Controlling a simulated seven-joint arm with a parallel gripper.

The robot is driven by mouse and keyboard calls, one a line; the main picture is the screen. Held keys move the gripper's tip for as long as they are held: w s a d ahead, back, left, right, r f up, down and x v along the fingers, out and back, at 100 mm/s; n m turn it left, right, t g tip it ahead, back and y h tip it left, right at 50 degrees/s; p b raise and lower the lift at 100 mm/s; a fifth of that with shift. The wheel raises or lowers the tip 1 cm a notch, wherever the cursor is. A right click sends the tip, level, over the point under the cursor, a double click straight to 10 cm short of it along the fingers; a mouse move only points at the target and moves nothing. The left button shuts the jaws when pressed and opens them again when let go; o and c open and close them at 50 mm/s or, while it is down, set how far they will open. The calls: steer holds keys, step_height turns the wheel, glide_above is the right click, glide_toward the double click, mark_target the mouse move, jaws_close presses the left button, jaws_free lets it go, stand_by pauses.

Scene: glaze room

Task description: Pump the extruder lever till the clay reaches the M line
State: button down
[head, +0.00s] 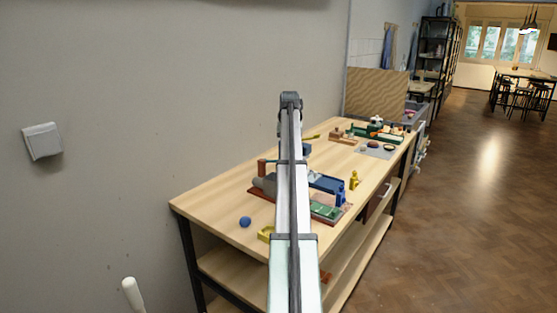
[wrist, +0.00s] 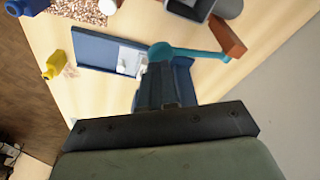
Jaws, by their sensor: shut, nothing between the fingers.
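The extruder shows in the head view as a grey barrel (head: 265,184) on the bench, partly hidden behind my arm, with a brick-red post beside it. In the wrist view its lever appears as a teal rod with a round knob (wrist: 160,52), running right to a brick-red block (wrist: 228,38). My gripper (wrist: 165,72) is shut and empty, its fingertips close by the knob; I cannot tell if they touch it. A blue tray (wrist: 92,48) with a pale strip lies left of the fingers. I cannot make out the clay or the M line.
On the wooden bench (head: 225,200) stand a yellow figure (head: 354,181) and a blue bottle (head: 340,198) near the front edge. A blue ball (head: 245,222) lies at the near end. More items sit at the far end. A wall runs along the bench's left.

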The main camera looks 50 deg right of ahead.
steer(key=shift+f, duration=0.1)
steer(key=shift+s+a+x, duration=0.1)
steer(key=shift+a+x, duration=0.05)
steer(key=shift+x, duration=0.8)
steer(key=shift+s+a+x, duration=0.1)
steer(key=shift+a+x, duration=0.1)
steer(key=shift+x, duration=0.75)
steer(key=shift+s+a+x, duration=0.1)
steer(key=shift+a+x, duration=0.05)
steer(key=shift+x, duration=0.8)
steer(key=shift+f, duration=1.9)
steer(key=shift+w+d+v, duration=0.15)
steer(key=shift+d+v, duration=0.1)
steer(key=shift+v, duration=1.35)
steer(key=shift+w+d+v, duration=0.2)
steer(key=shift+d+v, duration=0.1)
steer(key=shift+v, duration=1.25)
steer(key=shift+w+d+v, duration=0.15)
steer(key=shift+d+v, duration=0.1)
steer(key=shift+v, duration=1.35)
